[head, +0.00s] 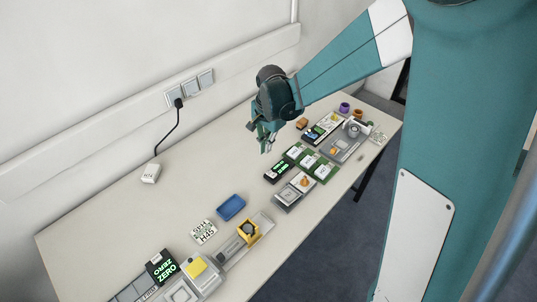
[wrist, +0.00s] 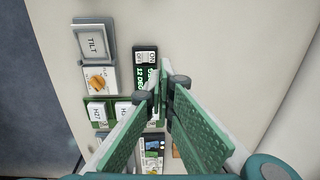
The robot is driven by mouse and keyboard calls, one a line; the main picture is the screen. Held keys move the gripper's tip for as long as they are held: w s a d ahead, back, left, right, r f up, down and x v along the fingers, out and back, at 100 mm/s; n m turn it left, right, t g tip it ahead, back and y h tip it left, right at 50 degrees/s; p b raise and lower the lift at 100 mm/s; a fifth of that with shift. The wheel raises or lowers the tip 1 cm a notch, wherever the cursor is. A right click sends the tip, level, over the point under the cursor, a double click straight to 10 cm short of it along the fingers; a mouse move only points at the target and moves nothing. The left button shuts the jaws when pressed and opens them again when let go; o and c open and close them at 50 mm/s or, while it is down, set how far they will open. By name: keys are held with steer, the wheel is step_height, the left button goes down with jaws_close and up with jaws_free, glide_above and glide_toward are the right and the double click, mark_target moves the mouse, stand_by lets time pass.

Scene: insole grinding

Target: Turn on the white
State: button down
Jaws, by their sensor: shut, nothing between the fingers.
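My gripper (head: 266,149) is shut and empty, hovering above the table near the black display box (head: 277,171) with green text. In the wrist view the fingertips (wrist: 163,72) are beside that display (wrist: 146,72), which reads "12 DEG" and has a white ON switch (wrist: 148,56) at one end. White switches on green boards (head: 310,161) stand beside it; they also show in the wrist view (wrist: 97,112), partly behind a finger. A grey device with a white TILT plate (wrist: 92,41) and a white plate with an orange knob (wrist: 97,80) are close by. I cannot tell which white thing the task means.
White wall switches (head: 190,87) with a black plug are on the back wall; a cable runs to a white box (head: 150,173). A blue tray (head: 231,207), a yellow-framed device (head: 248,231) and a ZERO display (head: 161,267) stand toward the front left.

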steer(key=shift+w+a+r, duration=0.15)
steer(key=shift+r, duration=1.1)
steer(key=s+d+r+n+t, duration=0.3)
steer(key=s+d+r+n, duration=0.1)
steer(key=s+d+r, duration=0.9)
steer(key=s+d+r+n+t+b, duration=0.1)
steer(key=s+d+n, duration=0.1)
steer(key=s+d, duration=0.2)
steer(key=s+d+r+n+t, duration=0.1)
steer(key=s+d+n+t, duration=0.1)
steer(key=s, duration=0.7)
steer(key=shift+s+d+r+n+t+h+b, duration=0.2)
steer(key=shift+d+n+t+h+b, duration=0.25)
steer(key=shift+d, duration=0.55)
steer(key=shift+w+g, duration=0.1)
steer(key=shift+g, duration=0.15)
stand_by(1.7)
